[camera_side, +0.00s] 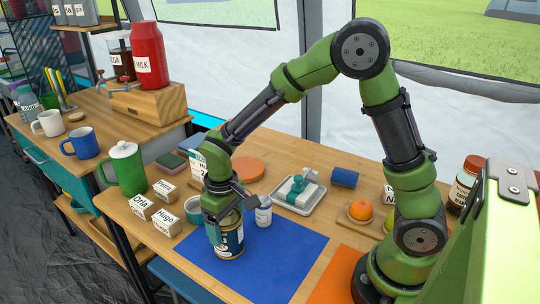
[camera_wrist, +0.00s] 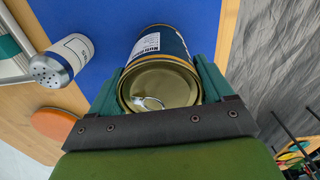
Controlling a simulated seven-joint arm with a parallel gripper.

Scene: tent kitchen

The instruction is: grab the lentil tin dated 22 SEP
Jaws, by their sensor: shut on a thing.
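A navy tin (camera_side: 231,242) with a white label panel is upright at the left part of the blue mat (camera_side: 275,260). My gripper (camera_side: 222,222) is over it from above, shut on its sides. In the wrist view the tin (camera_wrist: 160,88) shows its gold lid with a ring pull, between the two green fingers of my gripper (camera_wrist: 160,82). Part of a printed label shows, but I cannot read a date or the contents. I cannot tell whether its base touches the mat.
A white shaker (camera_side: 264,212) stands close beside the tin. A small teal-white bowl (camera_side: 194,209) and name blocks (camera_side: 153,222) are to the left. A tray (camera_side: 298,197) with a teal-and-white object is behind. The blue mat's right part is clear.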

